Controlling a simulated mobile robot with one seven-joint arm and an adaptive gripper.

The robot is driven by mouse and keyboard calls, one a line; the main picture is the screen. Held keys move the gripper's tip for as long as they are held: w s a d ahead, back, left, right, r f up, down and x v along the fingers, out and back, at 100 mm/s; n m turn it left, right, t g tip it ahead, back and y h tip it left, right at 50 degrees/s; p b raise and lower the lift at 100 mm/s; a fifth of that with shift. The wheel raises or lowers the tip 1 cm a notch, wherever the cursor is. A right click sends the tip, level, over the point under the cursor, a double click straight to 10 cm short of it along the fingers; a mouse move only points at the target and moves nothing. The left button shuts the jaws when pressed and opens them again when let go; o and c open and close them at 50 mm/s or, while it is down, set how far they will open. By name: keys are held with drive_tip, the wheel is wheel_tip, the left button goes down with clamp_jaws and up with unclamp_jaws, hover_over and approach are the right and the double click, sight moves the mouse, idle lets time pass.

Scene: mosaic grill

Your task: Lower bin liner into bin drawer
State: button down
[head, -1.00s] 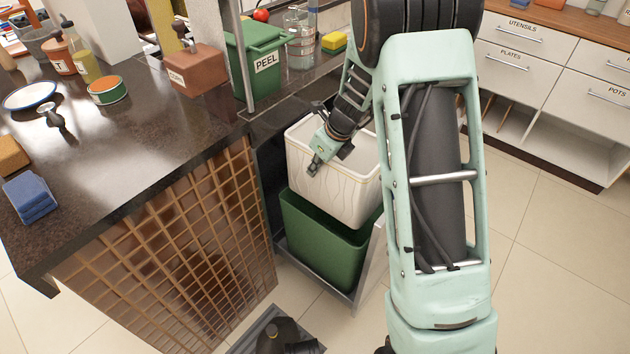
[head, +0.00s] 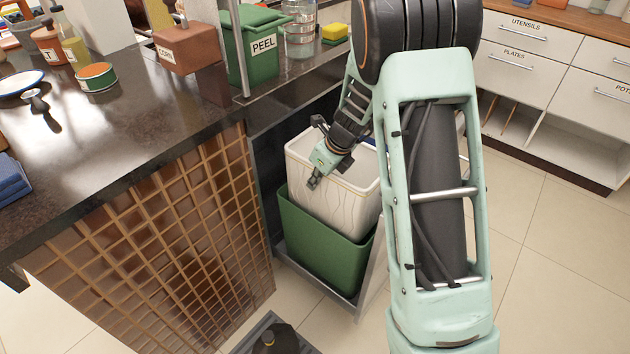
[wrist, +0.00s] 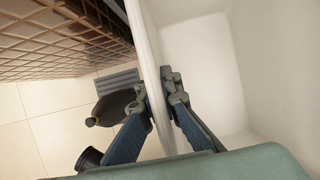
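The bin liner (head: 335,193) is a white, open-topped, tapered tub with fine lines on its side. Its lower end is inside the mouth of the green bin (head: 318,243), and most of its height stands above the bin's rim. The bin sits in the pulled-out drawer (head: 327,293) under the counter. My gripper (head: 314,182) is at the liner's near rim. In the wrist view my gripper (wrist: 157,92) has one finger on each side of the liner's wall (wrist: 147,48), shut on it. The liner's bottom is hidden inside the bin.
The dark counter (head: 110,130) with a copper tiled side (head: 170,240) is at the left. A green PEEL caddy (head: 250,50) and a brown box (head: 187,47) stand on it. White drawers (head: 520,70) are at the right. The tiled floor right of the drawer is clear.

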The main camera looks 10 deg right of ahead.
drive_tip(key=shift+f+b, duration=2.85)
drive_tip(key=shift+f, duration=0.35)
drive_tip(key=c, duration=2.1)
unclamp_jaws()
drive_tip(key=shift+r, duration=0.15)
drive_tip(key=v, duration=1.2)
drive_tip(key=shift+w, duration=0.1)
